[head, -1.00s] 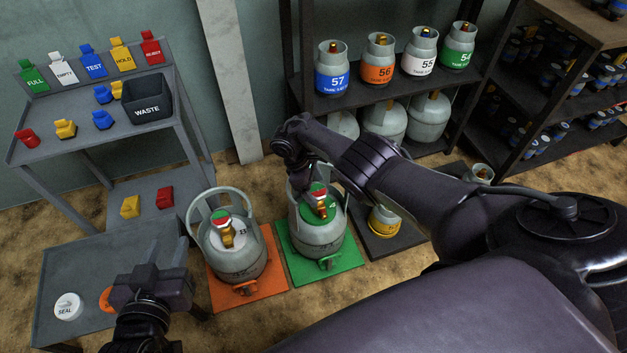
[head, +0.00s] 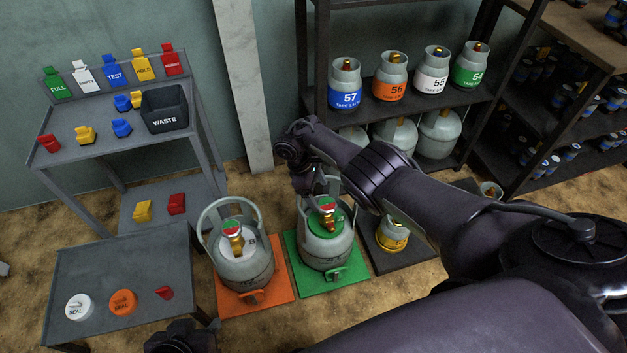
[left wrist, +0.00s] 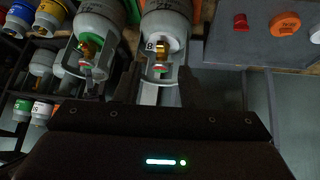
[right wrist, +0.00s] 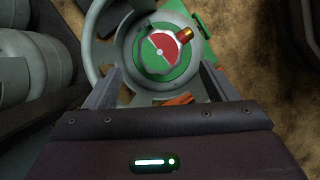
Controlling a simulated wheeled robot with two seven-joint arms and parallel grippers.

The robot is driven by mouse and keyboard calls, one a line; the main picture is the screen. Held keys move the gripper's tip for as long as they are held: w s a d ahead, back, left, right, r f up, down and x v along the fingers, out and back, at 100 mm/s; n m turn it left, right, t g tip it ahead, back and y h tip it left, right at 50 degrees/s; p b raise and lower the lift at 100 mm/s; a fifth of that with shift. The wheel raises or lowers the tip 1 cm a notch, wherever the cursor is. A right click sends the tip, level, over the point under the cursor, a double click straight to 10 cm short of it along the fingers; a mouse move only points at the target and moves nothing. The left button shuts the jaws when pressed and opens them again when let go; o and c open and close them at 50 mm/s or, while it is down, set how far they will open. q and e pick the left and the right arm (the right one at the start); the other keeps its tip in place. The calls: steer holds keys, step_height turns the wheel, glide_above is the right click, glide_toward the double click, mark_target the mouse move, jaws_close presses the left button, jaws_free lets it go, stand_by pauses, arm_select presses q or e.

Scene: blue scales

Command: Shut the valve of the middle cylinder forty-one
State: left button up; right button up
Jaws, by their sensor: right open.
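The middle cylinder (head: 322,246) is grey and stands upright on a green scale; its number is not readable. In the head view my right arm partly covers the cylinder's top. My left gripper (left wrist: 158,80) is open and empty, facing the cylinders; in the head view only part of it shows at the bottom edge.
A cylinder (head: 245,262) stands on an orange scale to the left, and a smaller yellow-banded one (head: 391,238) on a dark scale to the right. A low table (head: 115,262) holds white and orange seals and a red piece. Behind are a tag rack and cylinder shelves.

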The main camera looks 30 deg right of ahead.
arm_select(q)
steer(key=shift+s+a+f+g+y+p, duration=0.25)
steer(key=shift+s+a+g+p, duration=0.05)
steer(key=shift+s+a+g, duration=0.2)
steer(key=shift+s+a+f+g+y+p, duration=0.2)
steer(key=shift+s+a+g+y+p, duration=0.1)
steer(key=shift+s+a+g, duration=0.15)
arm_select(e)
steer(key=v, duration=0.3)
steer(key=shift+r, duration=0.2)
